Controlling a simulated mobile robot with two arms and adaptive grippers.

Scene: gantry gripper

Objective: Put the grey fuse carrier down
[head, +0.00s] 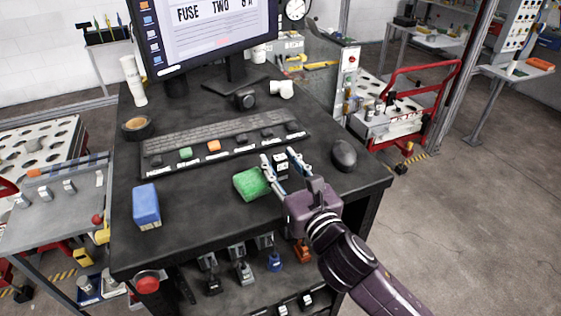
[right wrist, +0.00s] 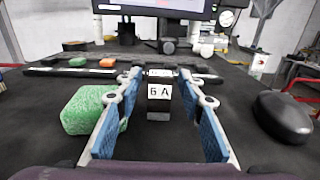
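A dark grey fuse carrier (head: 281,165) with white labels stands upright on the black bench top, in front of the right end of the long strip. In the right wrist view the carrier (right wrist: 160,97) shows "6 A" on its front. My right gripper (head: 283,162) is open around it, one finger on each side. In the right wrist view a gap shows between the carrier and each fingertip of the gripper (right wrist: 159,78). The carrier's base looks to be on the bench. My left gripper is not in view.
A green block (head: 251,184) lies close left of my right gripper, and a black mouse (head: 344,155) lies to its right. A blue block (head: 146,205) sits at left. The monitor (head: 205,30) reads "FUSE TWO". Bench front-middle is clear.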

